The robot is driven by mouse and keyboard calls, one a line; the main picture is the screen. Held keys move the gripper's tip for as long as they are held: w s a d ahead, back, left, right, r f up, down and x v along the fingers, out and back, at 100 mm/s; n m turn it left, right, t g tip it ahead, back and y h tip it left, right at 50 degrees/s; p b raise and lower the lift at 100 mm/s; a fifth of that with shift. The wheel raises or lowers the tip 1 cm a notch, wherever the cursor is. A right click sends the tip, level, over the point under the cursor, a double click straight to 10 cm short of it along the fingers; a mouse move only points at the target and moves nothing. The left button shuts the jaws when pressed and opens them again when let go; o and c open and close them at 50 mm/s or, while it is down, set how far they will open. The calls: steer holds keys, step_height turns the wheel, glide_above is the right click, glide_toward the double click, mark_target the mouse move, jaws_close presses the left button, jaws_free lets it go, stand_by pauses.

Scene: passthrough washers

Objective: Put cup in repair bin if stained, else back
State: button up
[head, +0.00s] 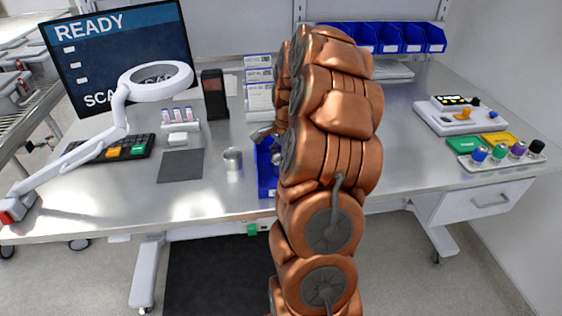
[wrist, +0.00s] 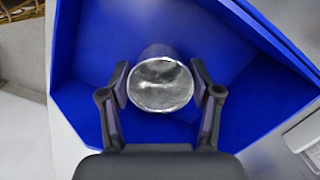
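A shiny metal cup (wrist: 161,84) shows in the wrist view with its open mouth towards the camera and grey, mottled reflections inside; I cannot tell whether any of it is stain. My gripper (wrist: 161,86) has a finger on each side of the cup, with no clear gap, and looks shut on it. The cup is in or just over a blue bin (wrist: 75,75); whether it touches the floor is unclear. In the head view my arm hides most of this bin (head: 265,185). Another metal cup (head: 233,158) stands upright on the table left of the bin.
A dark mat (head: 181,165) lies left of the standing cup, by a magnifier lamp (head: 158,82). A monitor (head: 120,50) reads READY. Blue bins (head: 400,40) line the back right. A tray of coloured knobs (head: 500,157) lies at right. The table's right middle is clear.

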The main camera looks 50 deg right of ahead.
steer(key=o, duration=0.3)
steer(key=shift+o, duration=0.2)
steer(key=shift+r, duration=0.1)
